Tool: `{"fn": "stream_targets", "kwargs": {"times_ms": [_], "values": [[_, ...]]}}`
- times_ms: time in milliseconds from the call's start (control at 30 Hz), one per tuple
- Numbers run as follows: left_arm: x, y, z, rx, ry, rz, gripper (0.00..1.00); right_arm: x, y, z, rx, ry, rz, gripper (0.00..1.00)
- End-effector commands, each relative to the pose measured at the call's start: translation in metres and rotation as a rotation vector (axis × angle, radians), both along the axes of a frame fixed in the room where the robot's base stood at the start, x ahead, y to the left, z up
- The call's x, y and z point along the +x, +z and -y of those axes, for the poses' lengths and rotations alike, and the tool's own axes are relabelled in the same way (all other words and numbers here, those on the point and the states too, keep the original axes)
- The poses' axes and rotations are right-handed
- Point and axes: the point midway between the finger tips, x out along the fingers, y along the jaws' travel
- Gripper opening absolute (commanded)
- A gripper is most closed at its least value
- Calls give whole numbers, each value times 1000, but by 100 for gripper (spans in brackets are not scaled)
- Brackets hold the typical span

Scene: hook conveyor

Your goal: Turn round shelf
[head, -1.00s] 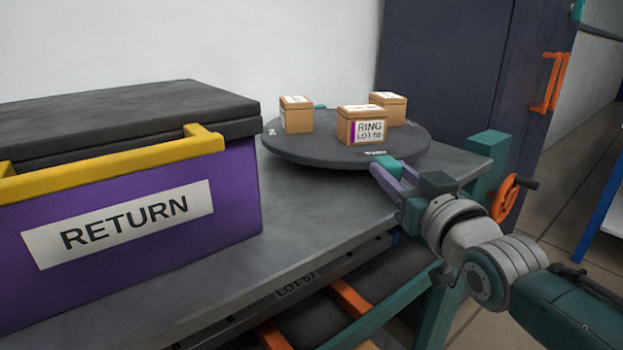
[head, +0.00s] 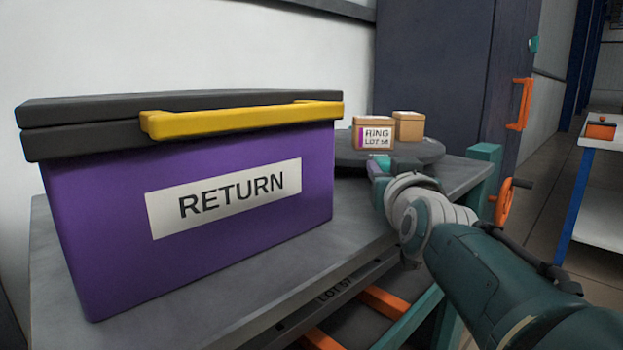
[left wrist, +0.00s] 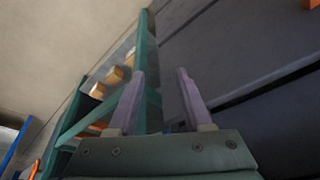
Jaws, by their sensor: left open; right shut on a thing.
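The round shelf (head: 432,150) is a dark grey disc on the grey table, partly hidden by the purple bin at its left. A tan box (head: 373,133) labelled "RING LOT" and a plain tan box (head: 409,126) stand on it. My right gripper (head: 379,166) is at the shelf's near edge, shut on a small teal piece there; its fingers are mostly hidden by its own wrist. My left gripper (left wrist: 161,72) shows only in the left wrist view, its two purple fingers apart with nothing between them.
A purple bin (head: 100,235) labelled "RETURN", with dark lid and yellow handle, fills the table's left. An orange handwheel (head: 504,200) is at the table's right end. A dark cabinet (head: 432,65) stands behind. A white-topped table (head: 600,205) is at far right.

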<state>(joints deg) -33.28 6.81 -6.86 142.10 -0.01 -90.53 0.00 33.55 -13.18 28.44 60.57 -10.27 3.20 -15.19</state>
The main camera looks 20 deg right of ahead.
Motion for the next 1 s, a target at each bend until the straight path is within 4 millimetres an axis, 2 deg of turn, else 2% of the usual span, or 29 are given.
{"fn": "stream_targets", "kwargs": {"times_ms": [533,567,800,1000], "values": [[0,-3,1,-4,2,0,50,4,1,-1,-2,-6,0,0],[0,-3,1,-4,2,0,50,4,1,-1,-2,-6,0,38],[0,-3,1,-1,0,1,50,4,0,-1,-1,-6,0,65],[0,-3,-1,4,-3,1,50,4,0,-1,-1,-7,0,68]]}}
